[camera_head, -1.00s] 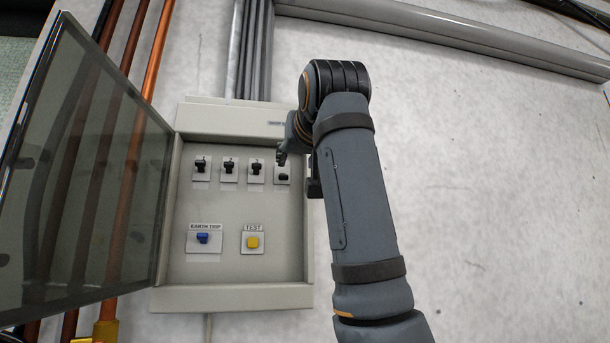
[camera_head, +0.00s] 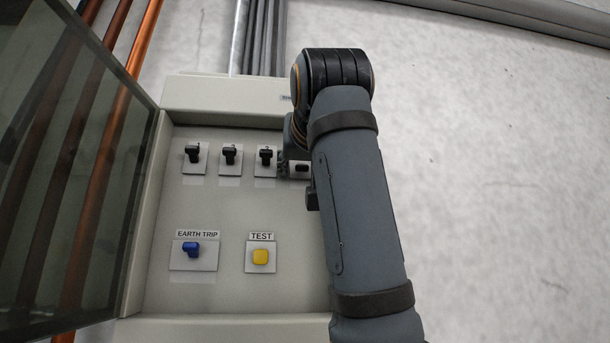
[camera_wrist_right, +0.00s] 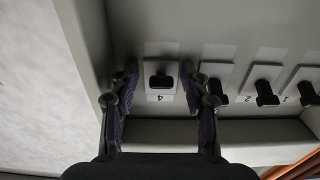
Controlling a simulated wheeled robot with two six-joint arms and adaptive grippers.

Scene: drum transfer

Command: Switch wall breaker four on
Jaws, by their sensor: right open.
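Breaker four (camera_head: 302,168) is the rightmost black switch in the top row of the wall box, partly hidden by my right arm. In the right wrist view, which is upside down, breaker four (camera_wrist_right: 161,80) sits on a white plate marked 4. Its lever looks short and flat, unlike the longer levers of its neighbours. My right gripper (camera_wrist_right: 158,84) is open, with one finger on each side of breaker four's plate; I cannot tell whether they touch anything. In the head view the right gripper (camera_head: 284,166) shows only in part. My left gripper is not in view.
Breakers three (camera_head: 265,156), two (camera_head: 229,155) and one (camera_head: 192,154) are to the left. Below are the blue earth trip switch (camera_head: 191,249) and yellow test button (camera_head: 261,257). The tinted box door (camera_head: 75,170) stands open at left. The box's side wall (camera_wrist_right: 85,45) is close to one finger.

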